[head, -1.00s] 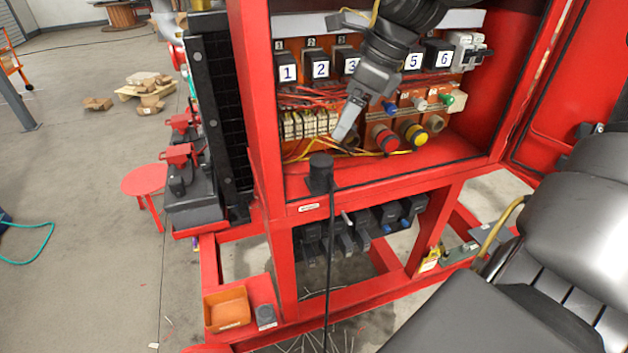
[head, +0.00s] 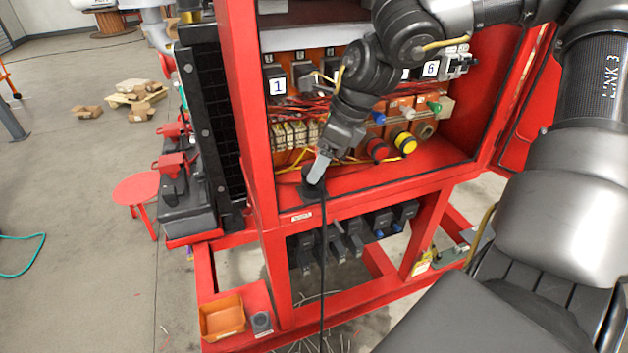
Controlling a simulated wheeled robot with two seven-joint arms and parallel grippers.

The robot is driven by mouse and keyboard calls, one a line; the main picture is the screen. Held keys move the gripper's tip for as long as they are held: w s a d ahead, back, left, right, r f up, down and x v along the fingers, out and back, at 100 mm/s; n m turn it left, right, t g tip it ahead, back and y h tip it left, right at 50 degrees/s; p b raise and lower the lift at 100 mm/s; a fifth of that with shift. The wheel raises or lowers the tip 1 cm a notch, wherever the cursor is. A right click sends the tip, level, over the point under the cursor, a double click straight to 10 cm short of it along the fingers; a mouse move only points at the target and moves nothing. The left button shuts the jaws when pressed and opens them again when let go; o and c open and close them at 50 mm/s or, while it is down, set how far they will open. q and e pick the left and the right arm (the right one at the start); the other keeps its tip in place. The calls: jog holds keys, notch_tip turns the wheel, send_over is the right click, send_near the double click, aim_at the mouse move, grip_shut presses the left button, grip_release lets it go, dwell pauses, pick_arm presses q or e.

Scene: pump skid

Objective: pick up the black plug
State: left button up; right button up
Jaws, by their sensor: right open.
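The black plug (head: 311,188) stands on the front ledge of the red cabinet (head: 365,183), with its black cable (head: 323,265) hanging down over the edge. My right gripper (head: 317,170) points down at the plug, its fingertips at the plug's top and overlapping it in the picture. The finger covers part of the plug, so I cannot tell whether they touch. The jaws are open and nothing is held. My left gripper is not in view.
Inside the cabinet are numbered black relays (head: 277,85), loose red wires, a terminal strip (head: 292,134), a red button (head: 377,149) and a yellow button (head: 404,142). An orange bin (head: 222,317) sits low on the left. The cabinet's left post (head: 247,120) stands near the gripper.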

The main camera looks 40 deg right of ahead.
jog(key=x, duration=0.3)
jog(key=shift+w+d+p, duration=0.1)
jog(key=shift+w+p, duration=0.1)
jog(key=shift+p, duration=0.1)
jog(key=shift+s, duration=0.1)
jog(key=c, duration=1.2)
